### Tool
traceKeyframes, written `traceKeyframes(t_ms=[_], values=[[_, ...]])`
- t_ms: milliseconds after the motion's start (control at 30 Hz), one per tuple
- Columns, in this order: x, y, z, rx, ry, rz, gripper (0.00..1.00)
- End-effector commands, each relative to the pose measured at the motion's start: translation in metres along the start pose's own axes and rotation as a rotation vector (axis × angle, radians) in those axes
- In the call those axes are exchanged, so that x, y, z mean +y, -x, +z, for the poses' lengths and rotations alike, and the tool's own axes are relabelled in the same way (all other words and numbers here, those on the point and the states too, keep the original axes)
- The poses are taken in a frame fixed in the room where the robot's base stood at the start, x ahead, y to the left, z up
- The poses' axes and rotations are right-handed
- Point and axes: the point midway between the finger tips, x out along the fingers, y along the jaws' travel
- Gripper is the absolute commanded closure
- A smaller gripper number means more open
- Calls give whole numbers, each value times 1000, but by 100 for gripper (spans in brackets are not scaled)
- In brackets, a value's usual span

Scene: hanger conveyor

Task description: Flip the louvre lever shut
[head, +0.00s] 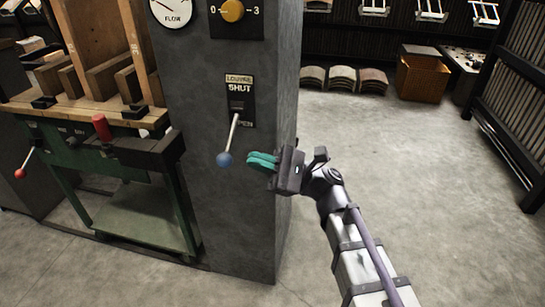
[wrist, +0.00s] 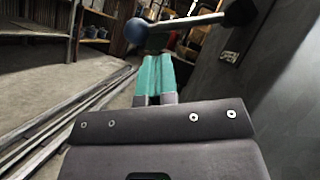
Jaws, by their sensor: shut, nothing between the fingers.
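The louvre lever (head: 234,134) is a pale rod with a blue ball knob (head: 224,159), mounted on the face of a grey column. It hangs down from its slot, tilted a little left, with its knob below the SHUT label (head: 240,87) and near the partly covered lower label. My gripper (head: 250,161) has teal fingers, shut and empty, just right of the knob in the head view. In the wrist view the knob (wrist: 137,30) and rod (wrist: 190,22) lie across just beyond the fingertips (wrist: 155,58). I cannot tell whether they touch.
The grey column (head: 240,220) also carries a yellow-orange knob (head: 232,10) and a FLOW gauge (head: 171,10). A green workbench (head: 120,160) with a red handle (head: 102,127) stands left. The floor (head: 400,150) to the right is clear.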

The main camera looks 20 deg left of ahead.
Motion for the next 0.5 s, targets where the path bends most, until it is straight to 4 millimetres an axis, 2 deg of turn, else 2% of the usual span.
traceKeyframes(t_ms=[33,200,500], values=[[-3,-13,4,0,-1,1,100],[-2,-35,2,0,0,1,100],[0,-40,0,1,1,-1,100]])
